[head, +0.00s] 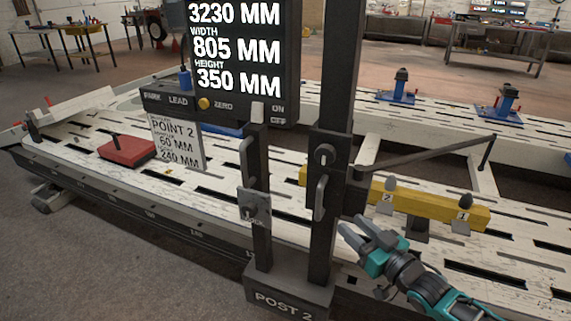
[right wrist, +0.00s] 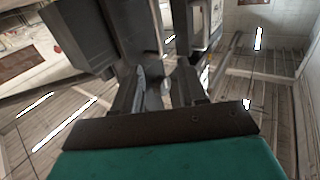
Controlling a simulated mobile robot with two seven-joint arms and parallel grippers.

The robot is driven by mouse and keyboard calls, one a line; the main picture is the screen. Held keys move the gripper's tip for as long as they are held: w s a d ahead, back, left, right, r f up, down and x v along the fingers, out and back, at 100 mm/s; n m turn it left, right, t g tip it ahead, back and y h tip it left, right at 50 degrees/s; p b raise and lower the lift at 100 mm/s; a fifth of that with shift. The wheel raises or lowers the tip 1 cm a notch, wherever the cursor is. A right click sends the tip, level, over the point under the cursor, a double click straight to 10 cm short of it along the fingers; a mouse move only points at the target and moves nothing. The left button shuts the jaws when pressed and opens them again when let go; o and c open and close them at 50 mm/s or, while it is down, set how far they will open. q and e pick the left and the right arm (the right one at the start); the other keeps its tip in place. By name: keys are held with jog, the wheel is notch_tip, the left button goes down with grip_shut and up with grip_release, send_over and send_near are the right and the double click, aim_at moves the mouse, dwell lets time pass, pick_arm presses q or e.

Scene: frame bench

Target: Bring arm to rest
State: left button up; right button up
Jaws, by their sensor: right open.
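A dark upright post (head: 335,130) stands at the bench's front edge on a base marked POST 2 (head: 285,298). A carriage on it carries a handle (head: 321,198) and a round knob (head: 325,154). A thin dark jointed arm (head: 430,155) reaches right from the post's carriage, above a yellow bar (head: 440,208), and ends in a short downward rod (head: 487,152). My right gripper (head: 352,226) is open, just right of the post and below the carriage. The right wrist view shows its fingers (right wrist: 156,85) near dark metal parts; contact cannot be told. My left gripper is out of view.
A display panel (head: 240,60) hangs left of the post, above a shorter column (head: 260,180) with a handle. A red block (head: 127,150) lies on the slotted white bench (head: 190,195). Blue-based stands (head: 497,108) are at the back right.

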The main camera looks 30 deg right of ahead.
jog(key=s+a+f+g, duration=0.3)
jog(key=s+a+f, duration=0.3)
jog(key=a, duration=0.3)
jog(key=s+a+f+n+g+p, duration=0.1)
jog(key=s+a+f+g, duration=0.3)
jog(key=a, duration=0.6)
notch_tip(320, 180, down, 2)
jog(key=s, duration=0.2)
jog(key=shift+s, duration=0.35)
